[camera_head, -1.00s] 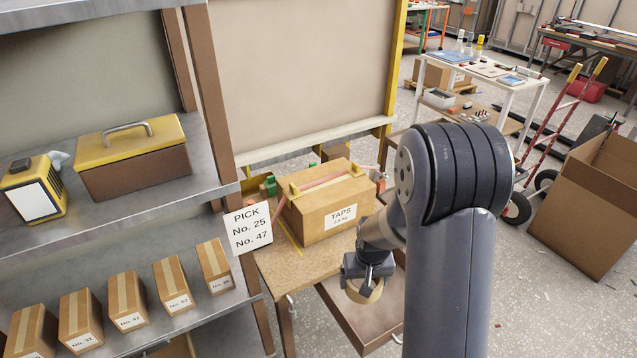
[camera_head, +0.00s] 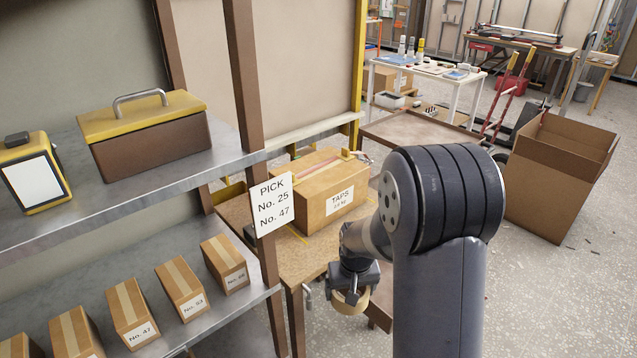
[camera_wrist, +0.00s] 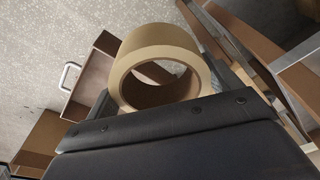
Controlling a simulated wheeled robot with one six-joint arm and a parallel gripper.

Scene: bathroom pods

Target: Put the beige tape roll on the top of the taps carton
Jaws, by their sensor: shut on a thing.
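The beige tape roll (camera_head: 351,301) is held by my gripper (camera_head: 353,288), which is shut on it. The roll hangs below the gripper, in front of the workbench's right side in the head view. In the wrist view the roll (camera_wrist: 160,68) shows large, with its round hole facing the camera; the gripper body covers its lower edge. The taps carton (camera_head: 322,200), a brown box labelled TAPS, stands on the wooden bench (camera_head: 285,258) behind and left of my gripper. Part of the carton is hidden by the PICK sign. The roll is apart from the carton.
A metal shelf rack (camera_head: 190,325) with several small numbered cartons and a yellow-lidded toolbox (camera_head: 150,140) stands at left. The PICK sign (camera_head: 272,203) hangs by its post. A large open carton (camera_head: 560,180) stands on the floor at right. An open drawer (camera_wrist: 92,80) shows in the wrist view.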

